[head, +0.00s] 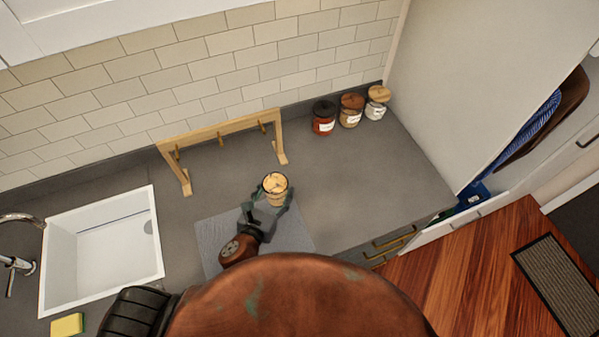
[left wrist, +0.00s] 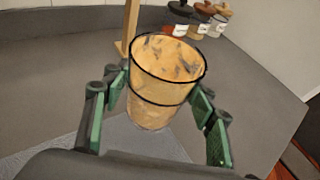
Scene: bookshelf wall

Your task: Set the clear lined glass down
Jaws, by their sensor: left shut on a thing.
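The clear lined glass (head: 275,183) shows as a pale amber tumbler with dark lines at its rim and round its side. It also shows in the left wrist view (left wrist: 165,72), upright or nearly so, with its open mouth up. My left gripper (head: 268,200) is shut on it, with a green-padded finger at each side, as the left wrist view shows (left wrist: 160,103). The glass appears over the far edge of a grey mat (head: 213,240) on the counter. I cannot tell whether its base touches the surface. My right gripper is not in view.
A wooden rack with pegs (head: 222,128) stands behind the glass. Several lidded jars (head: 324,118) stand at the back right. A white sink (head: 103,245) and a yellow sponge (head: 67,325) are at the left. The grey counter (head: 355,185) right of the glass is clear.

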